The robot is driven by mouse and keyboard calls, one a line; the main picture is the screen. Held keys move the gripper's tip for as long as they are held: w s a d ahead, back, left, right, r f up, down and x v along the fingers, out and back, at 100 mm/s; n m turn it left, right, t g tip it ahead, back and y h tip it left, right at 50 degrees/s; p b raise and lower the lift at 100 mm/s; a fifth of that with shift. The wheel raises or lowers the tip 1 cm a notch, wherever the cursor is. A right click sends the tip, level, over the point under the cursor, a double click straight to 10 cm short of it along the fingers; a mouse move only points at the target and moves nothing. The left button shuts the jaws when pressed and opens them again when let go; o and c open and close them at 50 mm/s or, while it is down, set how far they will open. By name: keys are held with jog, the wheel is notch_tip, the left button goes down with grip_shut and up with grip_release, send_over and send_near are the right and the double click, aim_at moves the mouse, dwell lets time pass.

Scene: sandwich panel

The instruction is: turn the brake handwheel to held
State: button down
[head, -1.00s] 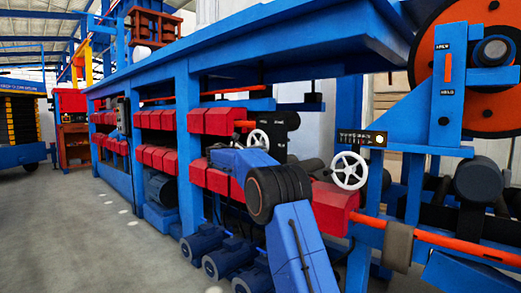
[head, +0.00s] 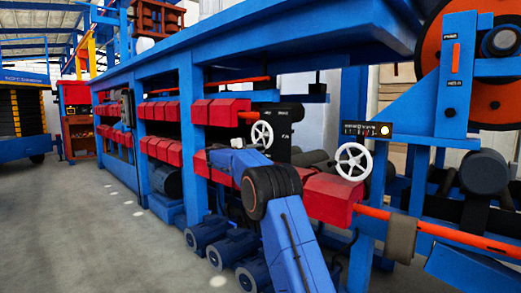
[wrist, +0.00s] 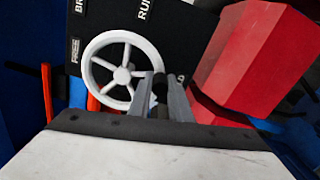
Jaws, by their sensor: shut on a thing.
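The white brake handwheel (wrist: 97,73) has several spokes and stands in front of a black panel (wrist: 190,35) in the wrist view. A FREE label (wrist: 75,49) is left of the wheel; a label on its right is mostly hidden by my fingers. My gripper (wrist: 158,80) is at the wheel's right side, shut on its rim, though the contact itself is hard to see. I cannot tell any pointer mark on the wheel.
Red blocks (wrist: 255,60) sit close to my gripper's right. Blue motors (head: 230,248) line the floor under the frame. The floor at left (head: 90,235) is clear.

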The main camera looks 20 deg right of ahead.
jog(key=shift+w+a+f+m, duration=0.2)
jog(key=shift+w+m, duration=0.35)
jog(key=shift+m, duration=0.45)
jog(key=shift+w+a+f+m, duration=0.1)
jog(key=shift+w+a+m, duration=0.15)
jog(key=shift+w+m, duration=0.55)
jog(key=shift+s+m, duration=0.2)
jog(key=shift+m, duration=0.1)
jog(key=c, duration=1.6)
grip_release()
jog(key=shift+c, duration=0.2)
jog(key=shift+a, duration=0.1)
jog(key=v, duration=1.7)
jog(key=shift+a, duration=0.15)
jog(key=shift+s, duration=0.15)
